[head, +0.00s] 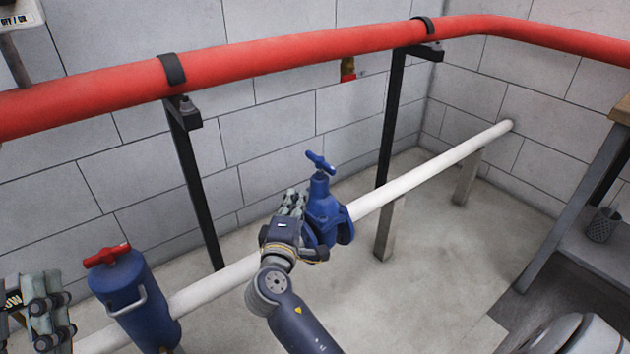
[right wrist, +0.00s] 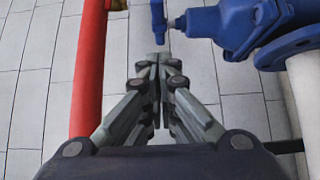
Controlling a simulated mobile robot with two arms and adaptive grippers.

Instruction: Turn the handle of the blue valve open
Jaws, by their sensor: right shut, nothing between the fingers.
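The blue valve (head: 322,207) sits on the white pipe, near the middle of the head view. Its blue handle (head: 320,162) is a short crossbar on top of the stem. In the right wrist view the valve body (right wrist: 240,24) is at the upper right and the handle (right wrist: 158,20) at the top centre. My right gripper (head: 293,204) is just left of the valve body, lower than the handle. Its fingers (right wrist: 158,62) are shut together and empty, pointing towards the handle; I cannot tell the gap. My left gripper (head: 45,305) is partly cut off at the lower left.
A red pipe (head: 290,62) runs above the valve along the block wall, on black brackets (head: 195,185). The white pipe (head: 430,172) runs low on posts. A blue cylinder (head: 135,300) with a red handle (head: 107,256) stands at left. A table (head: 585,210) is at right.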

